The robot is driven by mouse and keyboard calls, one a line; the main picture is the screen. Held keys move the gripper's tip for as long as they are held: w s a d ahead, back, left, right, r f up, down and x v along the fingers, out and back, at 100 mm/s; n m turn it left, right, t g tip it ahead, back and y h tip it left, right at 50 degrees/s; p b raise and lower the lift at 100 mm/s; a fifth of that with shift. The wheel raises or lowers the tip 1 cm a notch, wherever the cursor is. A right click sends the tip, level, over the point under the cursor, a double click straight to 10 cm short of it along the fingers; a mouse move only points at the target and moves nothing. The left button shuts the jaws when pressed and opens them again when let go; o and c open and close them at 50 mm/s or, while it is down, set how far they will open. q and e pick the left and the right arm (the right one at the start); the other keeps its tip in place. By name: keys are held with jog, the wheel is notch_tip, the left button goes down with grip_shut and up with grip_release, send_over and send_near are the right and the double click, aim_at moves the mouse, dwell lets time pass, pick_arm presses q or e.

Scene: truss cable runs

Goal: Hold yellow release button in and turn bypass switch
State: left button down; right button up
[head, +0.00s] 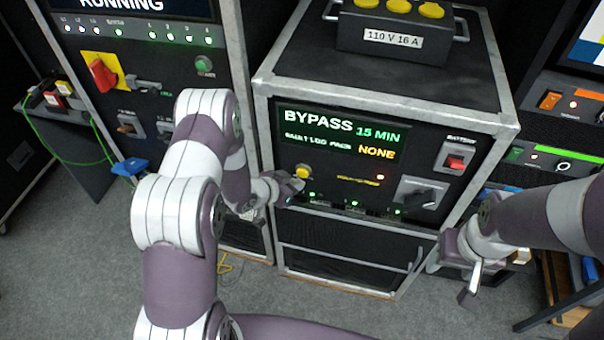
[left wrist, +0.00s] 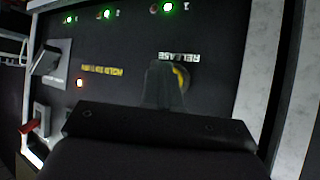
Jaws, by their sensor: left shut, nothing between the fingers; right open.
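The yellow release button (head: 302,171) is on the left of the bypass panel's black face. My left gripper (head: 291,189) is shut and empty, its tips at or just in front of the button. In the left wrist view the shut fingers (left wrist: 164,86) cover part of the yellow button (left wrist: 181,77), under the RELEASE label. I cannot tell whether they touch it or whether it is pressed in. The bypass switch (head: 418,196), a dark handle on a grey plate, is at the panel's right; it also shows in the left wrist view (left wrist: 46,60). My right gripper (head: 470,284) is open and empty, below and right of the switch.
The panel's display (head: 340,135) reads BYPASS 15 MIN and NONE. A lamp (head: 380,177) glows beside an amber label. A rack with a red-and-yellow rotary switch (head: 103,74) stands at left.

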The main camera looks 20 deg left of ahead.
pick_arm(q)
jog(key=shift+w, duration=0.1)
dwell(0.7)
jog(key=shift+w, duration=0.35)
